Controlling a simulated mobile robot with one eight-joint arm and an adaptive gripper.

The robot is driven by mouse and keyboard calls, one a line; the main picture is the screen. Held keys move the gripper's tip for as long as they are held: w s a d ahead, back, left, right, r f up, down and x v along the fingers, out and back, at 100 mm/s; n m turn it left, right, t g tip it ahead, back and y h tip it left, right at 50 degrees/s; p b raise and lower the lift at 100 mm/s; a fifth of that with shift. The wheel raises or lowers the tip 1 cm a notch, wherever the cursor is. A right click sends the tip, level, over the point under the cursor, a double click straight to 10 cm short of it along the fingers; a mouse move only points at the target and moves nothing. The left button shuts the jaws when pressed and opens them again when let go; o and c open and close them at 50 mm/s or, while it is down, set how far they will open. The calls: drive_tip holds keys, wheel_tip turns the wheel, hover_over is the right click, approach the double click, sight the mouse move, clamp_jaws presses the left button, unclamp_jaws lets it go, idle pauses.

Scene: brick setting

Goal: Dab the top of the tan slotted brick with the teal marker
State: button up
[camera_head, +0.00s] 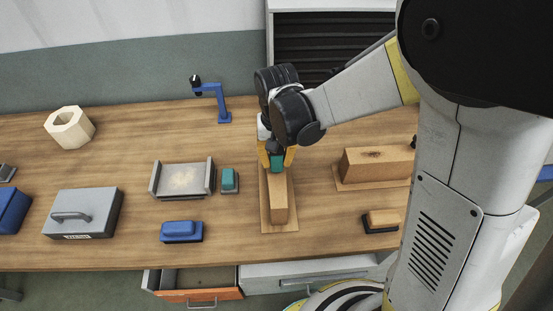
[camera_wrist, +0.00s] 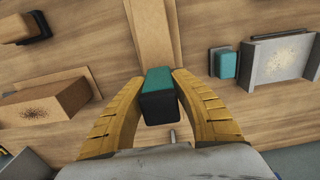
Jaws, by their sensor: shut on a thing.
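My gripper (camera_head: 277,157) is shut on a teal block with a dark end, the teal marker (camera_head: 277,164). It also shows between the yellow fingers of my gripper (camera_wrist: 159,76) in the wrist view, as the marker (camera_wrist: 158,82). A long tan brick (camera_head: 279,198) lies on a thin wooden board (camera_head: 265,212) just in front of and below the marker. It runs away from the marker in the wrist view (camera_wrist: 152,30). I cannot tell whether the marker touches it, and no slot is clearly visible.
A second tan brick (camera_head: 375,164) with a dark speckled patch stands at right. A grey tray (camera_head: 182,182) and another teal block (camera_head: 229,179) are at left. A blue block (camera_head: 182,230), handled grey box (camera_head: 83,212) and tan-topped block (camera_head: 381,219) lie nearby. A drawer (camera_head: 203,293) stands open.

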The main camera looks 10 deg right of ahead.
drive_tip(key=shift+f+b, duration=0.6)
idle(1.3)
drive_tip(key=shift+r, duration=0.1)
idle(0.4)
drive_tip(key=shift+r, duration=0.2)
clamp_jaws()
drive_tip(key=shift+r+p, duration=2.5)
drive_tip(key=shift+r, duration=0.8)
drive_tip(key=shift+f, duration=0.15)
